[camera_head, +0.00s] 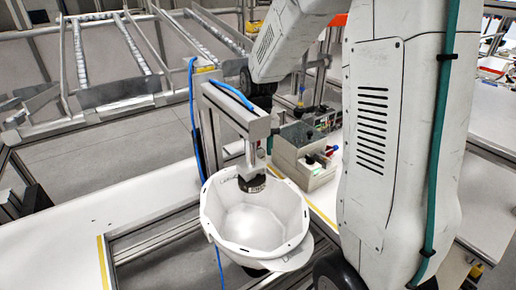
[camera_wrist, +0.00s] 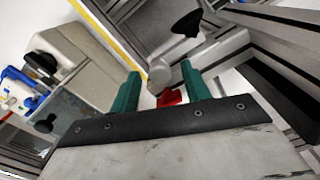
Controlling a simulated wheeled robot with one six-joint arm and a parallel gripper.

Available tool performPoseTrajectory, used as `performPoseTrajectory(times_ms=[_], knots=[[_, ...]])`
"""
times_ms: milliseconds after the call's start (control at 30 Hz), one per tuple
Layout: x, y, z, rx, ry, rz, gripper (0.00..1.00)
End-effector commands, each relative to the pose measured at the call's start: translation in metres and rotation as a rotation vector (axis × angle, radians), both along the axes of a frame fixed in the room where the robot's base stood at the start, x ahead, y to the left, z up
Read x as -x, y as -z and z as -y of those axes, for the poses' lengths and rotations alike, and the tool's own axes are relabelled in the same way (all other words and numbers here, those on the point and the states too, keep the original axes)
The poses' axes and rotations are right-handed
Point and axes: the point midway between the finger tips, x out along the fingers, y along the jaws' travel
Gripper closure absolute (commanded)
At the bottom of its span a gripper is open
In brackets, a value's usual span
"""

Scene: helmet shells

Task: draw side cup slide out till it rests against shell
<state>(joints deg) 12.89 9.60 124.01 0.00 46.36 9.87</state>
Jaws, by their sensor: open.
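The white helmet shell (camera_head: 256,222) sits open side up in the aluminium frame in the head view, with its brim toward the lower right. A dark round pad (camera_head: 251,182) on a vertical post hangs at the shell's far inner wall. I cannot tell which part is the side cup slide. In the wrist view my gripper (camera_wrist: 160,70) has its two green fingers apart. A small red piece (camera_wrist: 170,97) shows between them, near their bases; I see no finger touching it. A grey rounded part (camera_wrist: 160,71) lies between the fingertips. My gripper is hidden in the head view.
A grey control box (camera_head: 304,155) stands right of the shell and shows at left in the wrist view (camera_wrist: 85,60). A black knob (camera_wrist: 186,24) and aluminium rails (camera_wrist: 285,40) lie beyond the fingers. A blue hose runs along the overhead bracket (camera_head: 235,108). White table (camera_head: 60,240) is clear at left.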

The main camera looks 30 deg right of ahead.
Motion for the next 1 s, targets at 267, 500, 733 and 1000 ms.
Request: performPoseTrajectory(times_ms=[267,500,733,1000], knots=[[0.0,0.0,-0.001,0.0,-0.001,0.0,1.0],[0.023,-0.001,-0.001,0.0,0.0,-0.001,1.0],[0.03,-0.001,-0.001,0.0,-0.002,0.0,1.0],[0.029,0.0,-0.001,0.0,-0.001,0.0,0.53]])
